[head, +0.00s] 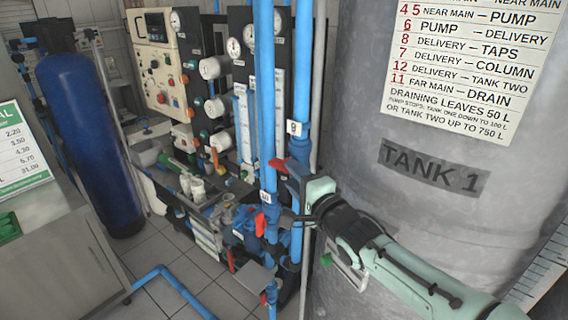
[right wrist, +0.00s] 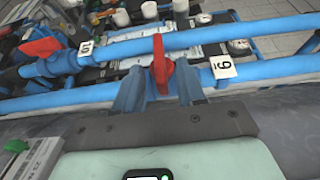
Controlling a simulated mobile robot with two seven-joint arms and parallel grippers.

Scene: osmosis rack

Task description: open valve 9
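Valve 9 has a red handle (head: 278,163) on a vertical blue pipe, below the white tag 9 (head: 294,128). The handle points out to the left, crosswise to its pipe. My right gripper (head: 292,174) is at the valve. In the right wrist view the red handle (right wrist: 161,66) stands between the two blue-grey fingers of my right gripper (right wrist: 158,92). The fingers are apart, with gaps beside the handle; contact is not clear. The tag 9 (right wrist: 223,66) shows right of the handle there. My left gripper is not in view.
A second blue pipe with tag 10 (head: 265,197) and a red valve handle (head: 260,225) is close by, lower left. The grey Tank 1 (head: 350,110) stands directly right of the pipes. A control panel (head: 160,65) and blue cylinder (head: 88,140) are further left.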

